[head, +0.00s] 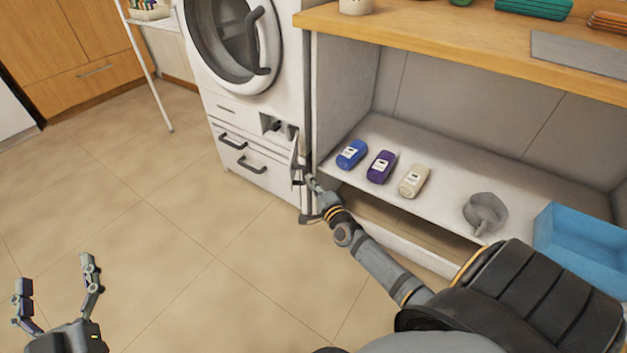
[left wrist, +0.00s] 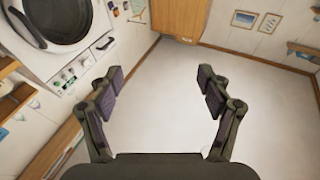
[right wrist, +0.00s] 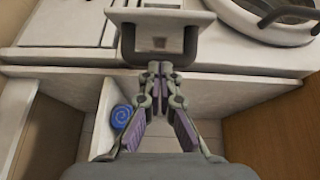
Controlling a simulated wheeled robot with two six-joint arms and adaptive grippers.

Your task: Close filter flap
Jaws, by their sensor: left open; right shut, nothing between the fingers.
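The filter recess (head: 278,126) is uncovered at the lower right of the white washing machine (head: 215,95), with dark fittings inside. The filter flap (head: 296,160) stands open, swung out from the front and seen nearly edge-on in the head view. My right gripper (head: 311,186) is shut and empty, close beside the flap. In the right wrist view, its closed fingertips (right wrist: 158,68) are just below a pale panel with a grey bracket, which looks like the flap (right wrist: 160,18); contact cannot be told. My left gripper (head: 56,275) is open and empty over the floor, far from the flap.
The cabinet's side wall (head: 342,85) stands right beside the machine. The left floor is clear.

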